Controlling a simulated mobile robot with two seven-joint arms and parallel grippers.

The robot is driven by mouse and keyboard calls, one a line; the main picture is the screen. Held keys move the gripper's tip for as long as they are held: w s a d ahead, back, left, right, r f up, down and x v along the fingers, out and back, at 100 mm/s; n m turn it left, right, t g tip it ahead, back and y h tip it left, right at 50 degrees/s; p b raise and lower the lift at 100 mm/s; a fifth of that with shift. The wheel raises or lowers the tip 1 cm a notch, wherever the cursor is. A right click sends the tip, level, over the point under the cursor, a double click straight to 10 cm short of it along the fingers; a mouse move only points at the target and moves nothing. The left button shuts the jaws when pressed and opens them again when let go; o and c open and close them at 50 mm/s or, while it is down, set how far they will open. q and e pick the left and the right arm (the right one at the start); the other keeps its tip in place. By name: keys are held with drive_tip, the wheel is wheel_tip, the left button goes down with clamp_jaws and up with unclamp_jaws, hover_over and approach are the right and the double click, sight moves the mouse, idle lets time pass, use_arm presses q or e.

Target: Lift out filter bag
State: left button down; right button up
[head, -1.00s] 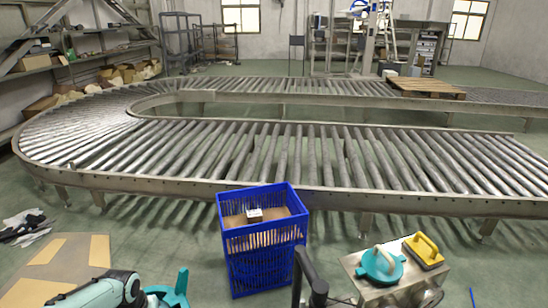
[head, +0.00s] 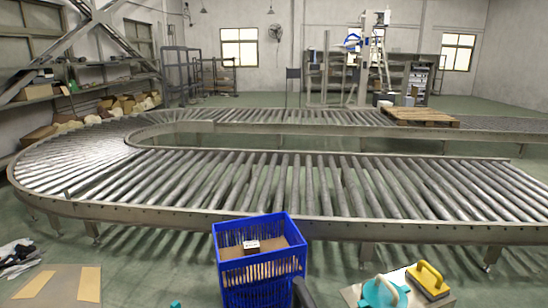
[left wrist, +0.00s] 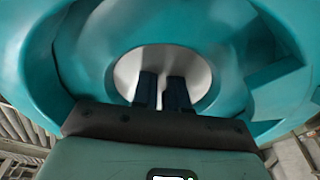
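In the left wrist view, my left gripper (left wrist: 161,92) has its two dark fingers apart. A pale gap shows between them. The fingers lie in front of a pale round area (left wrist: 203,72) inside a large teal rounded body (left wrist: 245,45). I cannot tell whether the pale area is the filter bag, nor whether the fingers touch it. In the head view, a teal round piece (head: 380,293) lies on a light metal top (head: 408,282) at the lower right. No filter bag can be made out in the head view. My right gripper is in neither view.
A blue crate (head: 262,278) with a small box (head: 251,247) in it stands front centre. A yellow-handled tool (head: 430,280) lies beside the teal piece. A roller conveyor (head: 330,190) curves across behind. Flat tan sheets (head: 50,284) and dark cloth lie on the left floor.

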use_arm(q)
drive_tip(key=shift+s+f, duration=0.25)
drive_tip(key=shift+f, duration=0.15)
drive_tip(key=r+p, duration=0.1)
drive_tip(key=r, duration=0.3)
drive_tip(key=r+p, duration=0.1)
drive_tip(key=r, duration=0.1)
drive_tip(key=shift+w+a+r+p, duration=0.1)
drive_tip(key=shift+w+r+p, duration=0.05)
drive_tip(key=shift+w+p, duration=0.15)
wheel_tip(320, 180, up, 2)
drive_tip(key=shift+r+p, duration=0.25)
drive_tip(key=shift+p, duration=0.25)
wheel_tip(320, 180, up, 14)
drive_tip(key=shift+f+p, duration=0.25)
drive_tip(key=shift+p, duration=0.05)
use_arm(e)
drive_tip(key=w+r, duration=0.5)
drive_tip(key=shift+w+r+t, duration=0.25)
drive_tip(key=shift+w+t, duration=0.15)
